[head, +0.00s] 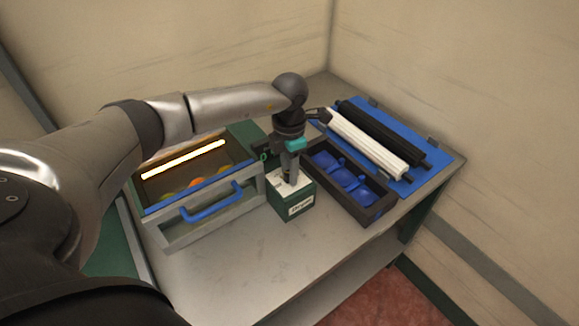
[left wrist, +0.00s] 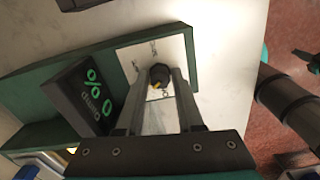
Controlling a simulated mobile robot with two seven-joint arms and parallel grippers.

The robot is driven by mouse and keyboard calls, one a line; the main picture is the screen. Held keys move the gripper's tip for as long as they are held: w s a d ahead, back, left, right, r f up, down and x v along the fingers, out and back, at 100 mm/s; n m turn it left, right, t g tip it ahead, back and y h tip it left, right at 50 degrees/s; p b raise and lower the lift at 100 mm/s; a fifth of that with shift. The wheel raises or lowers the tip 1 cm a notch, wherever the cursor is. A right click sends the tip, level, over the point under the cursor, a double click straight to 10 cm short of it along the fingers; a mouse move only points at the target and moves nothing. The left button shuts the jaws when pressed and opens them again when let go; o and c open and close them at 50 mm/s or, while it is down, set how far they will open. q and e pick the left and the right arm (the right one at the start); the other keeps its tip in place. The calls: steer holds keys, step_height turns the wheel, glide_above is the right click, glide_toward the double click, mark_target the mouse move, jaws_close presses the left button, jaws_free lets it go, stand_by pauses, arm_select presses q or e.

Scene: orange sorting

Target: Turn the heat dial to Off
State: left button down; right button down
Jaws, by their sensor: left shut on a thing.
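The heat dial (left wrist: 160,72) is a small dark knob with a yellow mark on the white top plate of a green control box (head: 291,208). My left gripper (head: 290,181) comes down onto the box from above. In the left wrist view its two fingers (left wrist: 160,82) are shut on the knob, one on each side. The fingers hide much of the dial, and I cannot read which marking it points to. In the head view the dial is hidden by the gripper. My right gripper cannot be made out clearly.
To the right is a dark tray (head: 374,210) with blue pieces. Behind it, white (head: 370,145) and black rollers lie on a blue board. The front table surface is clear.

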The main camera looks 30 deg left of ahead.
arm_select(q)
steer(key=n+p, duration=0.2)
steer(key=n, duration=0.3)
steer(key=shift+r+n, duration=0.15)
steer(key=shift+n, duration=0.15)
steer(key=n+p, duration=0.2)
steer(key=n, duration=0.2)
steer(key=shift+w+n, duration=0.1)
steer(key=shift+n, duration=0.3)
steer(key=c, duration=0.5)
jaws_free()
steer(key=shift+c, duration=0.2)
step_height(320, 180, up, 15)
stand_by(0.5)
